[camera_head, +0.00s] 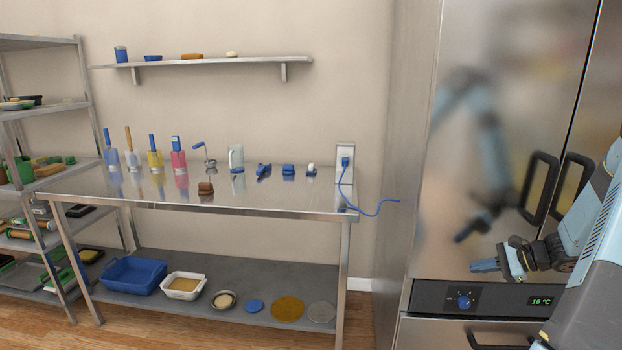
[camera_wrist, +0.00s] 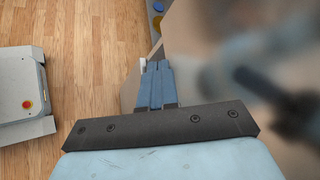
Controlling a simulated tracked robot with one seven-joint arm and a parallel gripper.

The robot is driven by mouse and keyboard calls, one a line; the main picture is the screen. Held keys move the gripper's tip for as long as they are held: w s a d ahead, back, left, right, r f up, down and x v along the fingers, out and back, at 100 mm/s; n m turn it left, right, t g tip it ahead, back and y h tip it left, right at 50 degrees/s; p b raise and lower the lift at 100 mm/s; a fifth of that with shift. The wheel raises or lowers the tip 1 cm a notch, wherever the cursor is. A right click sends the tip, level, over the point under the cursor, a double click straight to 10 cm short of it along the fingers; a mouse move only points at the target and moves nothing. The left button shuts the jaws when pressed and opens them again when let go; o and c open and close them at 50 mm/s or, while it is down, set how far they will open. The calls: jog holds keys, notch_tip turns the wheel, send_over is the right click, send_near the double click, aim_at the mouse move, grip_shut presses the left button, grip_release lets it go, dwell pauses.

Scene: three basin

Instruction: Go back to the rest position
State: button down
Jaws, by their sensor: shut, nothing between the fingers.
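My gripper (camera_head: 486,266) is at the right in the head view, in front of the steel fridge (camera_head: 400,250). Its blue fingers point left, just above the panel with the blue knob. In the wrist view my gripper (camera_wrist: 155,70) shows its blue fingers together, with nothing between them. The fridge front beside it gives a blurred reflection of my arm. From these views I cannot tell how far the fingers are from the fridge door.
A steel table (camera_head: 270,200) with several tools stands left of the fridge. Its lower shelf holds a blue basin (camera_head: 134,275) and a white basin (camera_head: 184,286). A metal rack (camera_head: 75,110) is at far left. Wooden floor (camera_wrist: 90,50) is bare below my gripper.

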jog(key=s+a+r+n+g+h, duration=0.2)
jog(key=s+a+r+n, duration=0.2)
jog(key=a+r, duration=0.45)
jog(key=s+a+r+n+g+h, duration=0.25)
jog(key=s+a+r+n, duration=0.2)
jog(key=a+r, duration=0.4)
jog(key=s+a+r+n+t+h, duration=0.2)
jog(key=s+a+r+n, duration=0.2)
jog(key=s, duration=0.4)
jog(key=s+a+r+n+t+h, duration=0.1)
jog(key=s+a+r+n+h, duration=0.2)
jog(key=s, duration=0.6)
jog(key=shift+a+r+n+t, duration=0.35)
jog(key=shift+a+r+n, duration=0.3)
jog(key=shift+a+r, duration=0.5)
jog(key=shift+d+r, duration=0.15)
jog(key=shift+d, duration=0.05)
